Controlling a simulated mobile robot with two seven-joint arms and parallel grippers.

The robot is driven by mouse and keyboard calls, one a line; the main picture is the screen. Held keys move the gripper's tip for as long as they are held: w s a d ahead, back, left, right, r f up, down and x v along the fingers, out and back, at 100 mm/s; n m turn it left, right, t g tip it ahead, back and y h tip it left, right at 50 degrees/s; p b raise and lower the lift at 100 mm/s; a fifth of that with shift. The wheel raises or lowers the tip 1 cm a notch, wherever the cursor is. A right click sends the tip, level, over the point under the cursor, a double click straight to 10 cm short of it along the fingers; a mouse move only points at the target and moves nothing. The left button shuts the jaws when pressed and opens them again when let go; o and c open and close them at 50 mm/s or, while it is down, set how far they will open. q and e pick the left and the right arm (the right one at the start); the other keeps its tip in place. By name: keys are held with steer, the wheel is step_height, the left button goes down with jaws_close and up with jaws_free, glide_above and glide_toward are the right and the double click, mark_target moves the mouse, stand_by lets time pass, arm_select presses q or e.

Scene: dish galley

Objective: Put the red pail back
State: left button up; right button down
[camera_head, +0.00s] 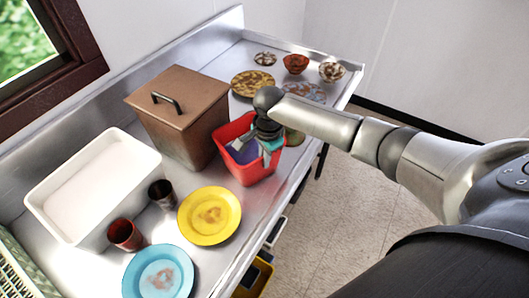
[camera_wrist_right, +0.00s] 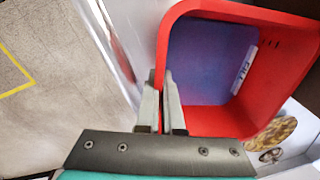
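The red pail (camera_head: 262,172) is at the front edge of the steel counter, right of the brown lidded box. In the right wrist view the pail (camera_wrist_right: 275,70) shows from above, with a blue-purple inside and a white label on an inner wall. My right gripper (camera_head: 240,144) reaches down at the pail's rim. In the wrist view its fingers (camera_wrist_right: 160,100) are close together with the pail's wall between them, one inside and one outside. I cannot tell whether the pail's bottom touches the counter. My left gripper is not in view.
A brown lidded box (camera_head: 177,115), white tub (camera_head: 45,212), dark cup (camera_head: 162,193), red-brown cup (camera_head: 125,235), yellow plate (camera_head: 210,232) and blue plate (camera_head: 140,285) crowd the left counter. Patterned plates (camera_head: 252,83) and bowls (camera_head: 295,63) stand at the far end. Floor (camera_head: 315,230) lies right.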

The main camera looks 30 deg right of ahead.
steer(key=shift+w+r, duration=0.1)
steer(key=shift+w, duration=0.1)
steer(key=c, duration=1.5)
jaws_free()
steer(key=shift+s+f, duration=0.2)
steer(key=o, duration=0.4)
steer(key=shift+o, duration=0.2)
step_height(320, 180, up, 12)
steer(key=s+p, duration=0.1)
steer(key=shift+r, duration=0.15)
